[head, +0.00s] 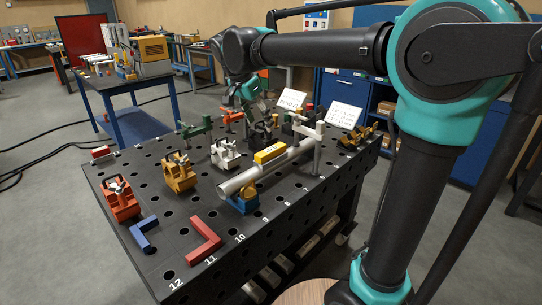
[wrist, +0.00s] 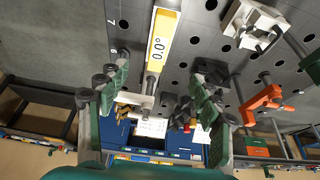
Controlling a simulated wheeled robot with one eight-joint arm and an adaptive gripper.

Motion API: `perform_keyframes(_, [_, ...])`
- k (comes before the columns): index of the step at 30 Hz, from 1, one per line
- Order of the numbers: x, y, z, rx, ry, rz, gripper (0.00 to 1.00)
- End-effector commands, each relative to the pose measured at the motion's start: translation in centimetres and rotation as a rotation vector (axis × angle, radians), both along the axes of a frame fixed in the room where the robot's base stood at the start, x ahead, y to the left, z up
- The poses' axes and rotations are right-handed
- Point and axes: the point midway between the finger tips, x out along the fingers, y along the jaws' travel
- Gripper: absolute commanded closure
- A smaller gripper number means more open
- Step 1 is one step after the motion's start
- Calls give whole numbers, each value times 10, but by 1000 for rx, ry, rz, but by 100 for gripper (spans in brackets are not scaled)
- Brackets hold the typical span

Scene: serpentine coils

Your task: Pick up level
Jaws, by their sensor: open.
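The level (head: 270,152) is a short yellow bar lying along the top of a silver pipe (head: 240,180) in the head view. In the wrist view the level (wrist: 157,52) is at top centre, its white face reading 0.0°. My gripper (wrist: 158,98) is open and empty, its green-padded fingers spread to either side below the level's near end in the picture. In the head view my gripper (head: 257,112) is above the table, behind the level, and partly hidden among fixtures. I see no contact between the fingers and the level.
The pipe rests on a blue support (head: 242,202) and a grey post clamp (head: 316,150) on the black perforated table (head: 185,228). A white clamp (head: 225,154), an ochre clamp (head: 179,172) and an orange clamp (wrist: 262,103) stand nearby. The table's front left holds red and blue angle pieces.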

Motion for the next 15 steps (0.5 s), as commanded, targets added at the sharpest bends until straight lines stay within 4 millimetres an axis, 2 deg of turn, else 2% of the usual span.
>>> perform_keyframes(9, [17,-18,-60,0,2,1,34])
perform_keyframes(15, [25,-24,-84,0,1,1,34])
